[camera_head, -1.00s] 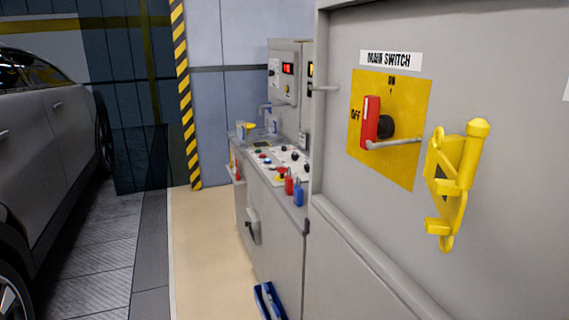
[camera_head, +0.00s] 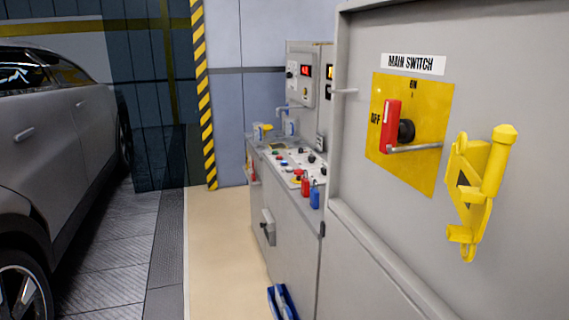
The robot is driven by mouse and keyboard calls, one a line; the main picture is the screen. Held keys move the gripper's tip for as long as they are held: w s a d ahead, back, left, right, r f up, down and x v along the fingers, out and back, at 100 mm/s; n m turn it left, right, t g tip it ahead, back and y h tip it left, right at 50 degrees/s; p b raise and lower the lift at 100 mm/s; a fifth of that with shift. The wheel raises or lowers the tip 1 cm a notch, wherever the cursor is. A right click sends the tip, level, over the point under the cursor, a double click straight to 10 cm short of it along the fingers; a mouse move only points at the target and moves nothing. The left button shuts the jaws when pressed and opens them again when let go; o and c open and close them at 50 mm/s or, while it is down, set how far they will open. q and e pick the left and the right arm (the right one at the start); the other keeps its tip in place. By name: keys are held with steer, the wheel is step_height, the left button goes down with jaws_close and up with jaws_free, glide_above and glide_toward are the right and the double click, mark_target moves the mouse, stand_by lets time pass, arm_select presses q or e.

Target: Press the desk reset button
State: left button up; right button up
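The control desk (camera_head: 292,222) stands in the middle, beyond the big grey cabinet. Its sloped top panel (camera_head: 285,164) carries several small coloured buttons and knobs, among them green, blue, red and black ones. They are too small to tell which is the reset button. Neither of my grippers shows in the head view.
The grey cabinet (camera_head: 365,235) with a red main switch handle (camera_head: 390,126) and a yellow lock bracket (camera_head: 480,185) fills the right. A grey car (camera_head: 55,150) stands at the left. The beige floor strip (camera_head: 225,240) between them is clear. A blue item (camera_head: 283,302) sits low beside the desk.

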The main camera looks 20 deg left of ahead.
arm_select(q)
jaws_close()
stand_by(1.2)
